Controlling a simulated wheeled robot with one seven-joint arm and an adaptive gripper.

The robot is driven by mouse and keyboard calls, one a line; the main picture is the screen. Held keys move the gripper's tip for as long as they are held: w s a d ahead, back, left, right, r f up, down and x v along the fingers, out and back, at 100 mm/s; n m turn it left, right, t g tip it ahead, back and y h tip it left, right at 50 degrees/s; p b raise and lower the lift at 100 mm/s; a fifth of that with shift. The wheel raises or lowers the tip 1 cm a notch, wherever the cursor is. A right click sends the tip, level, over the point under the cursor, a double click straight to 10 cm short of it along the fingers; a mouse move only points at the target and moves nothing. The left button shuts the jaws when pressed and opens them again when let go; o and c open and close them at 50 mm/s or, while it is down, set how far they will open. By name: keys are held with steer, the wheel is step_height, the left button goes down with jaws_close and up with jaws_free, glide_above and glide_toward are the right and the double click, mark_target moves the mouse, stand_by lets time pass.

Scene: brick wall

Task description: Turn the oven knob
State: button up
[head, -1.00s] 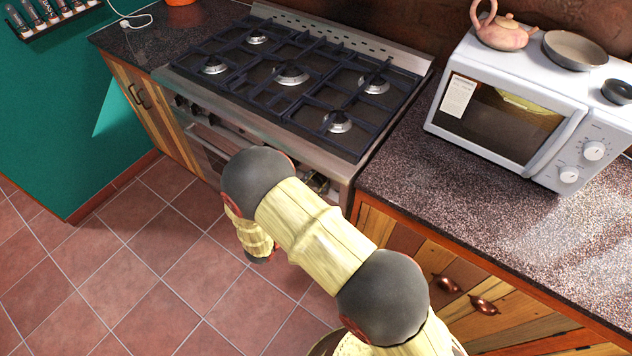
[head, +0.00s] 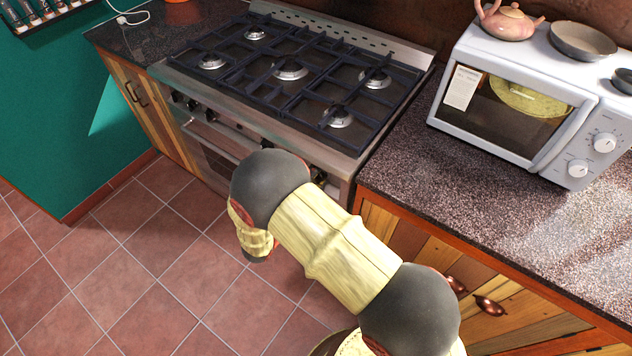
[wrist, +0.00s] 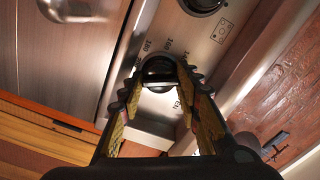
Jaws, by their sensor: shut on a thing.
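The oven (head: 232,134) is a steel range with a black-grated gas hob (head: 290,70) on top. Dark knobs (head: 192,105) show along its front panel at the left. In the wrist view, a round dark oven knob (wrist: 158,76) sits on the steel panel, with printed numbers around it. My gripper (wrist: 160,84) is shut on this knob, one finger on each side. The fingers hide part of the knob and its dial. In the head view my arm hides the gripper and much of the panel's right end.
A white microwave (head: 578,130) stands on the speckled counter (head: 440,165) right of the oven, with a pink teapot (head: 508,20) and a bowl (head: 583,40) on top. Wooden cabinets (head: 390,235) lie below. The tiled floor (head: 150,255) at left is clear.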

steer(key=m+b, duration=0.3)
steer(key=m, duration=0.2)
steer(key=shift+f, duration=0.15)
steer(key=shift+m+b, duration=0.3)
steer(key=shift+m, duration=0.1)
steer(key=o, duration=1.1)
steer(key=shift+v, duration=4)
